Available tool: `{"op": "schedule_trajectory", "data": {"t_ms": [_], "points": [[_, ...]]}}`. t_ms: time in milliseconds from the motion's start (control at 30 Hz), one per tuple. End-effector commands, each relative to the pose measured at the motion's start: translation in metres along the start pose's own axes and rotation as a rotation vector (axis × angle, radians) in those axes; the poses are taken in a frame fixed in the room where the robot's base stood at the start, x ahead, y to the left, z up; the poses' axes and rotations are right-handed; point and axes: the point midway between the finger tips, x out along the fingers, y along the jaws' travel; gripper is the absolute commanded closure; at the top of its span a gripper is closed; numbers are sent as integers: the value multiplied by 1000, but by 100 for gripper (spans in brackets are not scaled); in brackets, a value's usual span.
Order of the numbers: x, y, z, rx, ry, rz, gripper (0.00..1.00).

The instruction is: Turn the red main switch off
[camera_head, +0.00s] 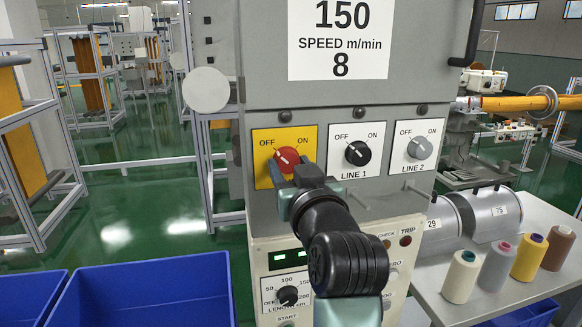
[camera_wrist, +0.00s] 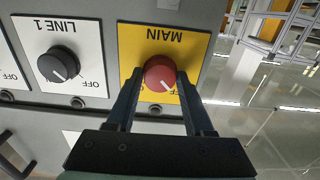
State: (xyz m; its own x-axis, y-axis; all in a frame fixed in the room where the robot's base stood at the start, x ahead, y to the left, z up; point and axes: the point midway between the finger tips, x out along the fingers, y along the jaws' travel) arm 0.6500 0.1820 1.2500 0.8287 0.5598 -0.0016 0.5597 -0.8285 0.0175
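The red main switch (camera_head: 287,159) is a round knob on a yellow plate (camera_head: 265,138) on the grey machine panel. In the wrist view the red knob (camera_wrist: 160,73) shows near the middle, upside down. Its white mark appears to point towards the OFF side; the labels are partly covered by my fingers. In the head view my gripper (camera_head: 290,176) is right at the switch and hides the plate's lower part.
The black LINE 1 knob (camera_head: 358,153) and grey LINE 2 knob (camera_head: 420,148) sit to the right on white plates. Below is a control panel with a length dial (camera_head: 288,296). Blue bins (camera_head: 150,290) stand lower left; thread spools (camera_head: 495,267) stand on a right-hand table.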

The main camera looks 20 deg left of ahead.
Motion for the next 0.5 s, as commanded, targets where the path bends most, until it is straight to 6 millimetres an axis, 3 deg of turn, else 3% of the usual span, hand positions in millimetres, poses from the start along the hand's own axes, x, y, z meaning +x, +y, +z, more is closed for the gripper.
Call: {"op": "schedule_trajectory", "data": {"t_ms": [33,133,500], "points": [[0,0,0,0,-1,0,37],[0,0,0,1,0,0,19],[-4,0,0,3,2,1,19]]}}
